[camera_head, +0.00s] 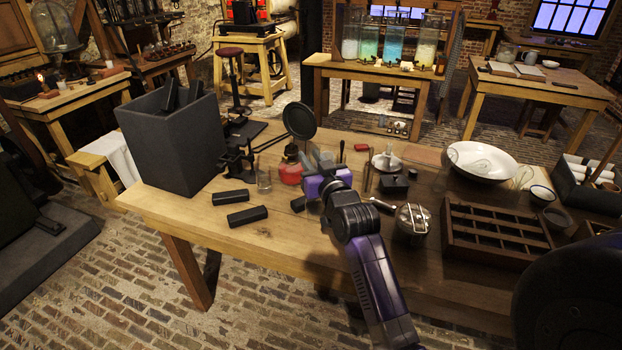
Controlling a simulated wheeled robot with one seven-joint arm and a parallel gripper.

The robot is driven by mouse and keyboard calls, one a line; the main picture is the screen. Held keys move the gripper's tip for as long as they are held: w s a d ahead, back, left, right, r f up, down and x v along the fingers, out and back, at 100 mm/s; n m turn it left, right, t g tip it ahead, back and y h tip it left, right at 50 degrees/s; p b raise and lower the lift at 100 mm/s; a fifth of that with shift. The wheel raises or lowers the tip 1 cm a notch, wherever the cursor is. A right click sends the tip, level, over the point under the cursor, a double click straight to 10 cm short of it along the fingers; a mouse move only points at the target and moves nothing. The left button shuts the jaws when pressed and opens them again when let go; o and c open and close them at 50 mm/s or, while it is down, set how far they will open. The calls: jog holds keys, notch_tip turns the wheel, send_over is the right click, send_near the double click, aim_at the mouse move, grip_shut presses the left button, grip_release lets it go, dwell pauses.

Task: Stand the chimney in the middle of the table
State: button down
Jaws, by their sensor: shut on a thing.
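My gripper (318,158) is low over the middle of the table (325,235), right of a red glass lamp base (290,168). It points away from the camera, and its purple body hides most of what is between the fingers. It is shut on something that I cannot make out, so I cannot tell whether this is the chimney. I cannot pick out the chimney for certain. A clear glass shape (485,158) lies in the white basin (458,171) at right. A small clear glass (264,180) stands left of the lamp base.
A tall dark box (170,150) stands at the table's left end, with black blocks (247,216) before it. A round dark disc on a stand (300,121) rises behind the gripper. A metal pot (412,222) and a compartment tray (490,265) stand right.

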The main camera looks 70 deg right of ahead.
jog(key=shift+f, duration=2.95)
jog(key=shift+f+b, duration=0.2)
jog(key=shift+b, duration=0.15)
jog(key=c, duration=1.2)
grip_release()
jog(key=shift+r, duration=0.15)
jog(key=shift+s+a, duration=0.1)
jog(key=b+v, duration=0.1)
jog(key=v, duration=1)
jog(key=shift+s+a+r, duration=0.1)
jog(key=shift+s+a, duration=0.15)
jog(key=shift+a, duration=0.05)
